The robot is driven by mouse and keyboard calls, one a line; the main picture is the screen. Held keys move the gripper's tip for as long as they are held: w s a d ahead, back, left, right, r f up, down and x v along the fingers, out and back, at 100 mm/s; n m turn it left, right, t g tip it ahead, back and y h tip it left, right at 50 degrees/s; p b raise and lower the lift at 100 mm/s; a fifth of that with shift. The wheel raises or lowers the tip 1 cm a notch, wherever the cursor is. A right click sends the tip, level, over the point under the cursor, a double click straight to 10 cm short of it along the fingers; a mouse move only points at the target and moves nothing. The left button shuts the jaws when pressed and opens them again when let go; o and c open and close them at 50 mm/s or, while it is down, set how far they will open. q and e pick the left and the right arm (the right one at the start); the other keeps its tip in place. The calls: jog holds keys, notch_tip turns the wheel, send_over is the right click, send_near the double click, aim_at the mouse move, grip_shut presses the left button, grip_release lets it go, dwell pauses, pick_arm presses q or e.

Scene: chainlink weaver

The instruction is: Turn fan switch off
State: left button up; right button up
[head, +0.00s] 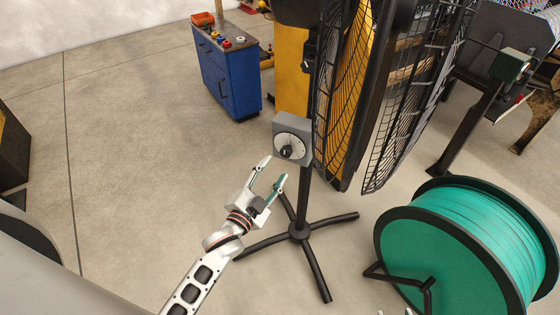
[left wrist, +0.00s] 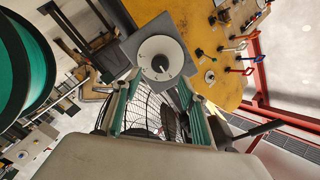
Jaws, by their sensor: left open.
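The fan switch is a grey box with a white round dial and a black knob (head: 287,152), mounted on the fan's black stand. The large black fan (head: 345,95) stands upright on a post with splayed feet. My left gripper (head: 272,168) is open and empty, just below and left of the switch, its fingers pointing up toward it. In the left wrist view the dial (left wrist: 160,58) shows beyond and between the open fingers (left wrist: 160,88), apart from them. The knob's exact setting is too small to read.
A large teal spool (head: 440,250) with black rims lies at the lower right. A blue cabinet (head: 228,80) with coloured buttons stands behind, next to a yellow panel (head: 291,70). The concrete floor left of the stand is clear.

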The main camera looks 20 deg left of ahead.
pick_arm(q)
jog(key=shift+s+a, duration=0.15)
jog(key=shift+s, duration=0.9)
jog(key=shift+s+a, duration=0.1)
jog(key=shift+s, duration=0.9)
jog(key=s+f+n+g+p, duration=0.2)
jog(key=s+f, duration=0.4)
jog(key=s, duration=0.4)
jog(key=s+f+n+g+p, duration=0.1)
jog(key=s+f+n+g, duration=0.3)
jog(key=s, duration=0.7)
notch_tip(320, 180, down, 2)
jog(key=shift+d+f+g+p, duration=0.1)
jog(key=shift+d+g+p, duration=0.3)
jog(key=shift+g, duration=0.2)
pick_arm(e)
jog(key=shift+s+a+r, duration=0.25)
jog(key=shift+s+r, duration=0.05)
jog(key=shift+r, duration=0.2)
jog(key=shift+s+a+r, duration=0.2)
jog(key=shift+s+r, duration=0.05)
jog(key=shift+r, duration=0.25)
pick_arm(q)
jog(key=shift+w, duration=0.1)
jog(key=c, duration=0.4)
pick_arm(e)
jog(key=c, duration=0.4)
jog(key=shift+o, duration=0.2)
jog(key=shift+w+r, duration=0.1)
jog(key=shift+w, duration=0.1)
